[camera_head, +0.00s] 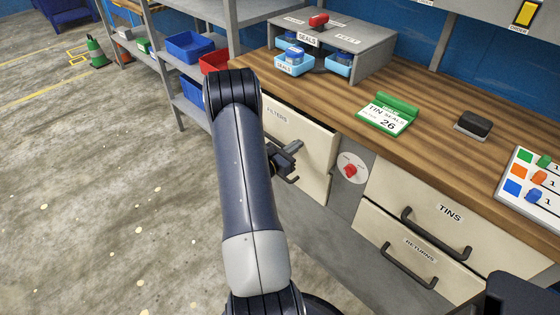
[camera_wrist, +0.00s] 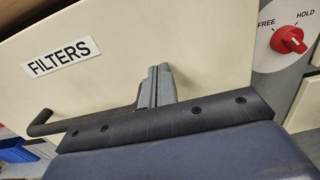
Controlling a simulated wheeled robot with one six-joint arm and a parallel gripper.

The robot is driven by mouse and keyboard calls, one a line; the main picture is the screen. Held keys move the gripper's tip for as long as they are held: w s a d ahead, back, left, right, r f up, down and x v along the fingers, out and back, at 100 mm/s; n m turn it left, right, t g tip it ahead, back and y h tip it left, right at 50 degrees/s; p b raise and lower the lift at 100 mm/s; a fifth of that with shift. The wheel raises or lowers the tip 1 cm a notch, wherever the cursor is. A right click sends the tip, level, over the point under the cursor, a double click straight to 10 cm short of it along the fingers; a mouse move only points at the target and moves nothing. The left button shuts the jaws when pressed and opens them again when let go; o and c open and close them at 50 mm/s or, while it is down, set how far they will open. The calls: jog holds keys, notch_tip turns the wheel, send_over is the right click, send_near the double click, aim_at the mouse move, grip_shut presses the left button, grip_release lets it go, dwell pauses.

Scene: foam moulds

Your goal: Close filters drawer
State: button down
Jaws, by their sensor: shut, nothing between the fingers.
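The filters drawer (camera_head: 312,137) has a cream front with a FILTERS label at its upper left. The same drawer front (camera_wrist: 205,45) fills much of the wrist view. I cannot tell whether it stands out from the cabinet or sits flush. Its dark bar handle (camera_wrist: 85,120) runs along the lower part of the front and is partly hidden by my gripper. My gripper (camera_head: 296,147) is shut and empty, in front of the drawer face. In the wrist view its fingers (camera_wrist: 157,82) are together, just above the handle; contact with the face is unclear.
A red knob (camera_wrist: 288,40) marked FREE and HOLD is right of the drawer. The tins drawer (camera_head: 432,208) and returns drawer (camera_head: 405,255) lie further right. The wooden worktop (camera_head: 355,90) above holds a seals stand (camera_head: 355,50) and a green-edged sign (camera_head: 388,116). Open floor lies left.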

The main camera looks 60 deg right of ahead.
jog(key=x, duration=0.3)
jog(key=shift+d+r+b, duration=0.1)
jog(key=shift+b, duration=0.25)
jog(key=shift+r, duration=0.1)
jog(key=b+v, duration=0.1)
jog(key=v, duration=1.3)
jog(key=shift+w, duration=0.15)
send_over(301, 159)
jog(key=shift+w+a+p, duration=0.25)
jog(key=shift+a+p, duration=0.05)
jog(key=shift+p, duration=0.1)
